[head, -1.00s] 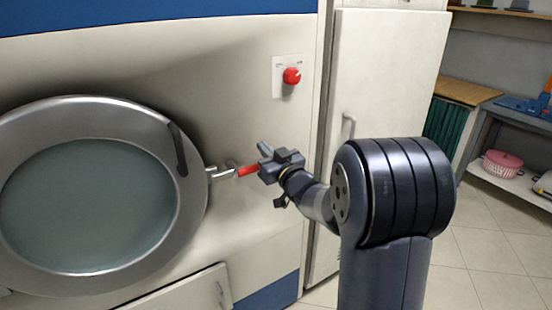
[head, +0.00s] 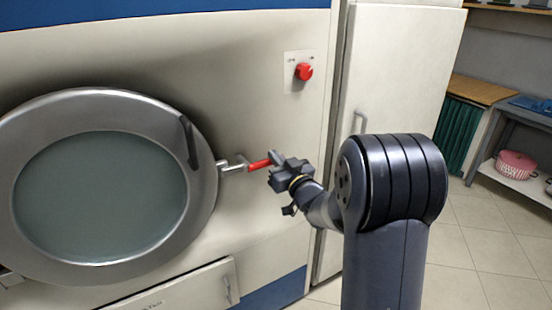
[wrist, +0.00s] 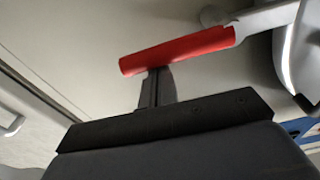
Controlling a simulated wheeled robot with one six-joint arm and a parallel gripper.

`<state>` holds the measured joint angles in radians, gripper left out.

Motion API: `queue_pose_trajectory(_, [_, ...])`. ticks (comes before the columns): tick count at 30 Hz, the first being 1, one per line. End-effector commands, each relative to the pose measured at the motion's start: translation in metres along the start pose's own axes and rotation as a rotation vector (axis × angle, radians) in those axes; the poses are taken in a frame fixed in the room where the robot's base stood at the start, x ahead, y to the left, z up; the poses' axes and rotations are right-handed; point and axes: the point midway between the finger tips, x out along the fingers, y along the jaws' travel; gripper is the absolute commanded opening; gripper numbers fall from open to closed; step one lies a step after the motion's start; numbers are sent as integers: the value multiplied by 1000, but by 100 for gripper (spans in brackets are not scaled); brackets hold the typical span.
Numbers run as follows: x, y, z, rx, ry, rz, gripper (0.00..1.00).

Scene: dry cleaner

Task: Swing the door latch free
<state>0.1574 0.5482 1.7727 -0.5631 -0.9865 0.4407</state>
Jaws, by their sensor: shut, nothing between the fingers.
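The round steel door (head: 205,215) with a dark glass window is closed on the machine front. Its latch is a metal bar (head: 232,167) at the door's right rim, ending in a red grip (head: 260,165) that points right. My gripper (head: 274,157) is at the grip's free end, with its fingers shut together and empty. In the wrist view the red grip (wrist: 180,52) crosses above my shut fingers (wrist: 157,85). Their tips meet the grip's lower edge in that picture; I cannot tell whether they touch it.
A red knob (head: 304,72) on a white plate sits above the latch. A tall white cabinet (head: 405,70) with a handle stands right of the machine. A lower panel (head: 190,290) lies beneath the door. Shelves with a pink basket (head: 516,165) are far right, beyond open floor.

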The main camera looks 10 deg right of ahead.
Motion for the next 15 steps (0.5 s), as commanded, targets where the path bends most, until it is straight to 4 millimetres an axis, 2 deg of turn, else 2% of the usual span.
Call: queue_pose_trajectory(15, [-2,2,11,108,-1,15,0])
